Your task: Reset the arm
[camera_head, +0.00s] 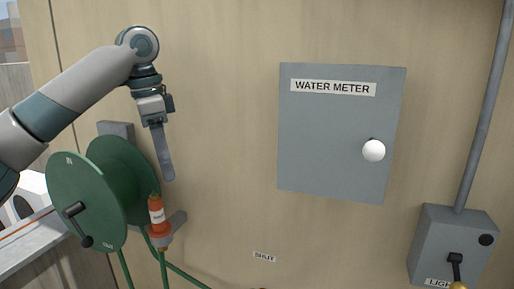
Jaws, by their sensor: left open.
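My left arm comes in from the left, and my left gripper (166,165) hangs pointing down in front of the wall, above and beside the green hose reel. Its fingers look edge-on, and nothing shows between them. It is open and appears apart from the reel and the orange-red nozzle. My right gripper is out of view.
A green hose reel (75,190) with a black crank sits at the left. An orange-red nozzle (157,215) stands on a grey bracket. A grey water meter door (325,140) with a white knob (373,150) and a grey switch box (440,235) are on the wall.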

